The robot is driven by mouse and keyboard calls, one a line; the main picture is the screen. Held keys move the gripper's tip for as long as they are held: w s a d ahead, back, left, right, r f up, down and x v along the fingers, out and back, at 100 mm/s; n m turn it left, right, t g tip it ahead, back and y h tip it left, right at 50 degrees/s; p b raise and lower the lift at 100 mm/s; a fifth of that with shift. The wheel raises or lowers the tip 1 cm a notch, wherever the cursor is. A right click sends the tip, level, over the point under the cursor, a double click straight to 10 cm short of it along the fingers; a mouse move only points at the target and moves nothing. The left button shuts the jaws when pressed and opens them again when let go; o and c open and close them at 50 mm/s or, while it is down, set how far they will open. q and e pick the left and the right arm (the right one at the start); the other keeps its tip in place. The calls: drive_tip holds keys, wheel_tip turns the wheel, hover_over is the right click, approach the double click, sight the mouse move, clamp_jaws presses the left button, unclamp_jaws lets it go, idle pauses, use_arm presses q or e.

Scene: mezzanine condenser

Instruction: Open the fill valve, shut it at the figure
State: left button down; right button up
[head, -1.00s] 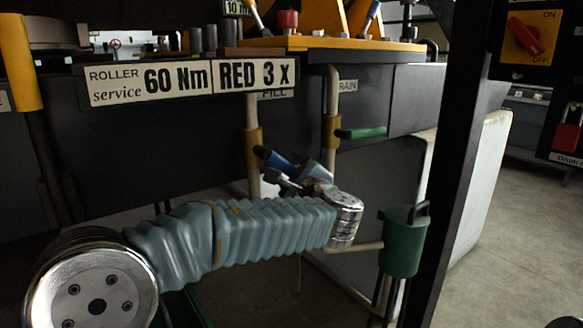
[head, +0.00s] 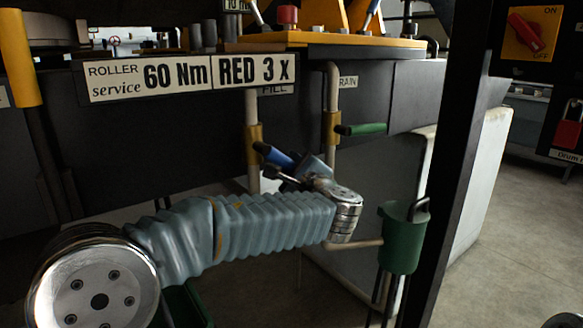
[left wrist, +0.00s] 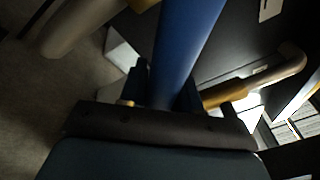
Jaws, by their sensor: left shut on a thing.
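The fill valve has a blue lever handle (head: 272,154) and a brass-coloured body (head: 253,145) on an upright pipe, below a partly covered FILL label (head: 277,90). The handle points out from the pipe, slanting down to the right. My left gripper (head: 292,174) is shut on this blue handle; its fingertips are partly hidden in the head view. In the left wrist view the blue handle (left wrist: 187,45) runs up from between the fingers of my left gripper (left wrist: 166,92). No figure or gauge reading is legible. My right gripper is out of view.
A second pipe with a green handle (head: 361,130) stands right of the fill pipe, near a DRAIN label (head: 347,82). A dark upright post (head: 452,165) stands at the right. A sign (head: 190,76) reads "60 Nm RED 3 X".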

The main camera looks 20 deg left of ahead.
use_arm(q)
drive_tip(key=shift+w+d+n+b, duration=0.15)
drive_tip(key=shift+n+b, duration=0.25)
drive_tip(key=shift+b, duration=0.2)
wheel_tip(320, 180, up, 6)
drive_tip(key=w+n+y+b, duration=0.1)
drive_tip(key=n+y+b, duration=0.1)
drive_tip(key=n+b, duration=0.5)
drive_tip(key=shift+d+n+t, duration=0.4)
drive_tip(key=shift+d, duration=0.05)
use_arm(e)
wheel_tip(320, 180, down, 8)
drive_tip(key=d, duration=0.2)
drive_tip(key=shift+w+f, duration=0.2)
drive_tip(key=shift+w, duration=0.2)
use_arm(q)
drive_tip(key=shift+w+r, duration=0.1)
drive_tip(key=shift+r, duration=0.05)
drive_tip(key=c, duration=0.9)
unclamp_jaws()
drive_tip(key=b+v, duration=0.2)
drive_tip(key=v, duration=1.1)
drive_tip(key=shift+s+d+f, duration=0.25)
drive_tip(key=shift+s, duration=0.05)
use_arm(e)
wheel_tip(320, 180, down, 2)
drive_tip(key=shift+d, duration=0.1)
